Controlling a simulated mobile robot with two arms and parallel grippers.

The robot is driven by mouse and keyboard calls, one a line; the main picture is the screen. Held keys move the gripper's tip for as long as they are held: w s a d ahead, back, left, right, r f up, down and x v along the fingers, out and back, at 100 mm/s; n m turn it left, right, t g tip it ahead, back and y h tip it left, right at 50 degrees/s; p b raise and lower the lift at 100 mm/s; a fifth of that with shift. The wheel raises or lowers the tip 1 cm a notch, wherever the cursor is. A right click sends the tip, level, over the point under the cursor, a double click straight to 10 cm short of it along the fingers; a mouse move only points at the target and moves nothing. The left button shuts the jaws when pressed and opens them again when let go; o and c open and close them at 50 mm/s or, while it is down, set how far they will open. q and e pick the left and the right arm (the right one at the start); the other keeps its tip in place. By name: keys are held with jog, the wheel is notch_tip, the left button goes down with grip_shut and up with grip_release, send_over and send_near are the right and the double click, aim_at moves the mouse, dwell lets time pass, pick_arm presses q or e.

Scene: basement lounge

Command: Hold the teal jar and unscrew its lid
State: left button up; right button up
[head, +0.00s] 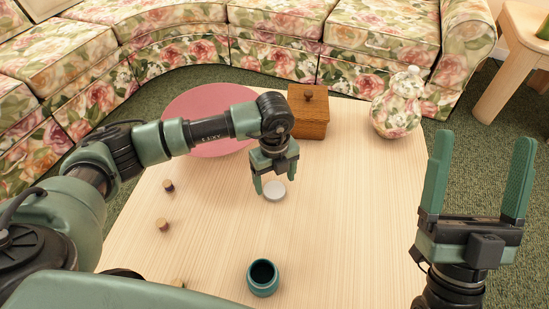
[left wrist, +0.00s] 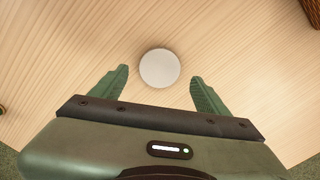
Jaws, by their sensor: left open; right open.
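The teal jar (head: 263,278) stands upright and open on the table near its front edge, with a dark inside. A round whitish lid (head: 275,191) lies flat on the table, apart from the jar and further back; it also shows in the left wrist view (left wrist: 160,68). My left gripper (head: 274,185) is open above the lid, fingers pointing down. In the left wrist view its fingertips (left wrist: 160,82) are on either side of the lid, with nothing held. My right gripper (head: 477,180) is open and empty, fingers up, at the right beside the table.
On the wooden table (head: 350,210) are a pink round mat (head: 190,108), a lidded wooden box (head: 308,118), a floral jar (head: 397,105) and several small corks (head: 162,224) at the left. A floral sofa (head: 270,48) stands behind. The table's right middle is clear.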

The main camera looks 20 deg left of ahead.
aim_at(275, 190)
pick_arm(q)
notch_tip(275, 190, up, 5)
jog(key=shift+f+p, duration=0.2)
jog(key=shift+p, duration=0.5)
jog(key=shift+r+p, duration=0.6)
jog(key=shift+r, duration=1.4)
pick_arm(e)
jog(key=w+f+g+h, duration=0.3)
jog(key=w+f+g, duration=0.3)
jog(key=f, duration=0.5)
jog(key=shift+w+g, duration=0.2)
jog(key=shift+g, duration=0.7)
